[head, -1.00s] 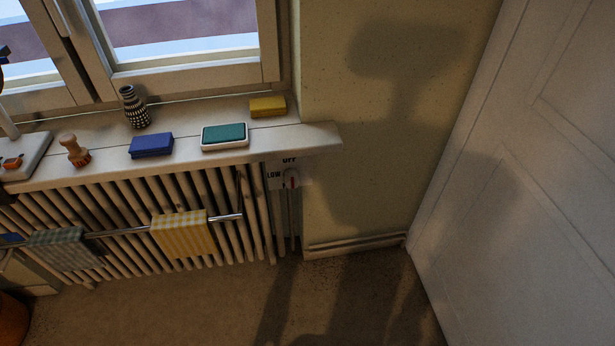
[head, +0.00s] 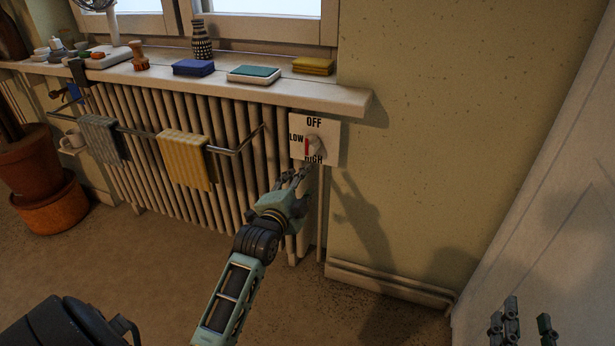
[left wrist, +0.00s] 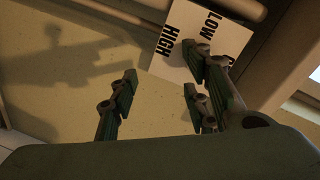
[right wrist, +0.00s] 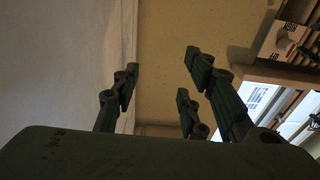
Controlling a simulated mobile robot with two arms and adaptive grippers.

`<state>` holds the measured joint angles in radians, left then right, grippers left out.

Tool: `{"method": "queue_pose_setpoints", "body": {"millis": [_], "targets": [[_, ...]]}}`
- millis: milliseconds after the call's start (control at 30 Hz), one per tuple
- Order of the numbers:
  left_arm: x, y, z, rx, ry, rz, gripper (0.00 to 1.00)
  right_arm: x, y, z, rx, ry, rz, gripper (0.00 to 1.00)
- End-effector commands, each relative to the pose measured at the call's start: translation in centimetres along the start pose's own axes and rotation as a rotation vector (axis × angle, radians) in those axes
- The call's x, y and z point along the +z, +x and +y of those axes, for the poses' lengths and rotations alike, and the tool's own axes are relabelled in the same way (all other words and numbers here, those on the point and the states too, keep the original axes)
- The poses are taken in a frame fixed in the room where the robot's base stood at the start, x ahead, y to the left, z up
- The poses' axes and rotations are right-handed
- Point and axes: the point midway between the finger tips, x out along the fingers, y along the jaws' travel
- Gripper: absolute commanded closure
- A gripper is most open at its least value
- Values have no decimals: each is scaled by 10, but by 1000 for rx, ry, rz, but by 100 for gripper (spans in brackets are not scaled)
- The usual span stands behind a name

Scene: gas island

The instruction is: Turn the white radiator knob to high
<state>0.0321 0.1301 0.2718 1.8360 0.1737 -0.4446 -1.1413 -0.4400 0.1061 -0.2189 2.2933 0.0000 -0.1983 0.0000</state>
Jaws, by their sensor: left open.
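The white radiator knob (head: 313,144) sits on a white dial plate (head: 331,128) at the right end of the radiator. The plate reads OFF at top, LOW at left and HIGH below. A red mark shows on the knob's left side, near LOW and above HIGH. My left gripper (head: 298,178) is open and empty, just below the plate, by HIGH. In the left wrist view the dial plate (left wrist: 181,62) is beyond its spread fingers; the knob cannot be made out there. My right gripper (head: 522,326) is open and empty, low at the right, away from the knob.
The radiator (head: 225,190) carries a towel rail with a yellow towel (head: 186,158) and a grey towel (head: 100,137). The window sill (head: 345,99) overhangs above the dial with several small objects on it. A white door (head: 570,210) stands at the right. Wall right of the dial is bare.

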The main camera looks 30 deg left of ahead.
Motion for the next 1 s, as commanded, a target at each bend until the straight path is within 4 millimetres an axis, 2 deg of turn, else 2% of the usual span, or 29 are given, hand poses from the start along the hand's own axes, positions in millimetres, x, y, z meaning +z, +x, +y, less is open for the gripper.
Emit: {"method": "queue_pose_setpoints", "body": {"millis": [100,233,467,800,1000], "targets": [[-4,-4,-27,-79,56,23,57,-29,-10,-1,-2,1,90,60],[-8,-7,-44,-112,83,30,57,-49,-15,-2,-3,2,138,60],[-10,12,-48,-115,84,31,57,-77,-20,-5,-10,5,272,60],[-11,53,-52,-115,83,30,57,-130,-43,-11,-25,17,574,60],[-12,66,-53,-113,83,30,57,-147,-56,-12,-29,22,675,60]]}}
